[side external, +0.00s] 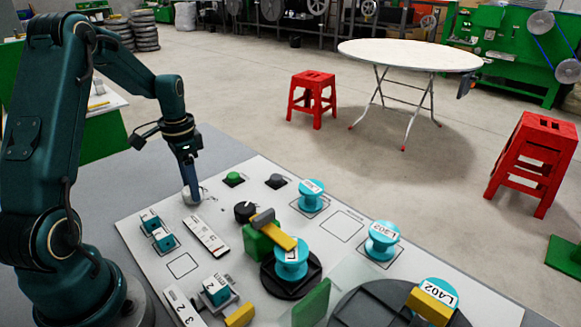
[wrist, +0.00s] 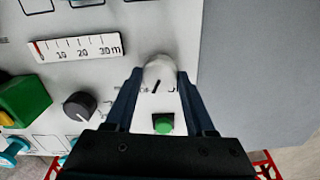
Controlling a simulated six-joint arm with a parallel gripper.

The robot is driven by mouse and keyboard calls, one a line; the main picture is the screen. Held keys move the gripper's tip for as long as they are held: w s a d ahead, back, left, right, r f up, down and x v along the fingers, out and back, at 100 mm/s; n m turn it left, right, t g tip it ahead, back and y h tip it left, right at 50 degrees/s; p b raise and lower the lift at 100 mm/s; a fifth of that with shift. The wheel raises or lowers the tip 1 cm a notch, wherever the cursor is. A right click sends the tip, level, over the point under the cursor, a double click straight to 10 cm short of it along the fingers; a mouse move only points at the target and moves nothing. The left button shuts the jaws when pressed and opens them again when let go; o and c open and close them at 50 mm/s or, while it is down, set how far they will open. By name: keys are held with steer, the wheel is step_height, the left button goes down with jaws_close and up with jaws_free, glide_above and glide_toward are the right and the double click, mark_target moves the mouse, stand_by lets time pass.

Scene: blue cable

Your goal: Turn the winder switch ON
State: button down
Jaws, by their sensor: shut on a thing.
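The winder switch, a pale round knob (wrist: 160,69), sits on the white panel at its edge, with a short dark mark beside it. It also shows in the side view (side external: 187,198), partly behind my gripper. My gripper (side external: 193,192) points down at the panel's left part. In the wrist view, the fingertips (wrist: 158,77) are on either side of the knob, shut on it. The fingers cover part of the knob's sides, and its exact angle is hard to read.
A scale plate (side external: 206,237) lies in front.

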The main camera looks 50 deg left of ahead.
steer(key=n, duration=1.1)
stand_by(0.6)
steer(key=shift+c, duration=1.2)
jaws_free()
steer(key=shift+r, duration=2.6)
